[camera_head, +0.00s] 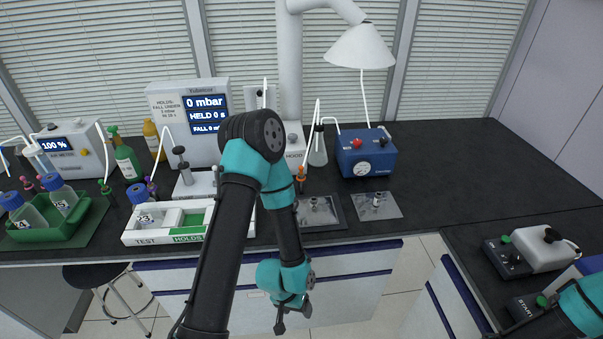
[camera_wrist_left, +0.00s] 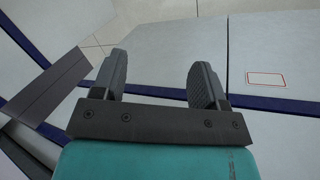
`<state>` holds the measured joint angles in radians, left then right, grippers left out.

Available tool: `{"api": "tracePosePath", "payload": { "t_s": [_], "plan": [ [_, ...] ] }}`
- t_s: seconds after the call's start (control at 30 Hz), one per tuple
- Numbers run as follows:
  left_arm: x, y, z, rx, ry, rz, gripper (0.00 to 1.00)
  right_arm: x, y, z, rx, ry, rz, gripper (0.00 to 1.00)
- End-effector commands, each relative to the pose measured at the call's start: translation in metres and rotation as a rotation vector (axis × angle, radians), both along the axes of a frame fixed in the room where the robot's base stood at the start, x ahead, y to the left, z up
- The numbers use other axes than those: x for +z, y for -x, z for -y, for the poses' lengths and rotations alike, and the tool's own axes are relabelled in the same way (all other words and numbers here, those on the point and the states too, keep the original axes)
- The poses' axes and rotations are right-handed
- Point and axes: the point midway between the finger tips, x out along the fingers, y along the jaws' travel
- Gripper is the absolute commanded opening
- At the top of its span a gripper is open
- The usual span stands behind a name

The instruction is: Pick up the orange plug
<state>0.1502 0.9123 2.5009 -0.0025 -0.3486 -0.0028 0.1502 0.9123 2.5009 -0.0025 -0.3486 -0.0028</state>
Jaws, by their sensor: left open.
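A small orange plug (camera_head: 301,173) stands upright on the dark bench in the head view, just right of my left arm and in front of the grey stand. My left gripper (camera_head: 293,319) hangs below and in front of the bench edge, well apart from the plug. In the left wrist view the left gripper (camera_wrist_left: 158,70) is open, with nothing between its fingers. That view shows cabinet fronts and floor, not the plug. Only part of my right arm shows at the lower right of the head view; its gripper is out of frame.
A white TEST/HOLDS tray (camera_head: 132,238) and a green bottle rack (camera_head: 40,236) lie left of my arm. Metal plates (camera_head: 394,211) and a blue gauge box (camera_head: 367,158) are to the right. A stool (camera_head: 95,273) stands below. The bench's right part is clear.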

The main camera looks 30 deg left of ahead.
Motion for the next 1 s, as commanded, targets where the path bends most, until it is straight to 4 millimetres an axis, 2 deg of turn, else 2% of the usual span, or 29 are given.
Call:
{"api": "tracePosePath", "payload": {
  "t_s": [0.3,0.5,0.83,1.0],
  "plan": [
    [0.0,0.0,0.0,0.0,0.0,0.0,0.66,0.0,0.0,0.0,0.0,0.0,0.0,0.43],
    [0.0,0.0,0.0,0.0,0.0,0.0,0.49,0.0,0.0,0.0,0.0,0.0,0.0,0.43],
    [0.002,-0.003,0.001,-0.016,-0.002,-0.01,0.49,0.0,0.0,0.0,0.0,0.0,0.0,0.43],
    [0.013,-0.012,0.006,-0.088,0.0,-0.058,0.49,0.0,0.0,0.0,0.0,0.0,0.0,0.43]
  ]
}}
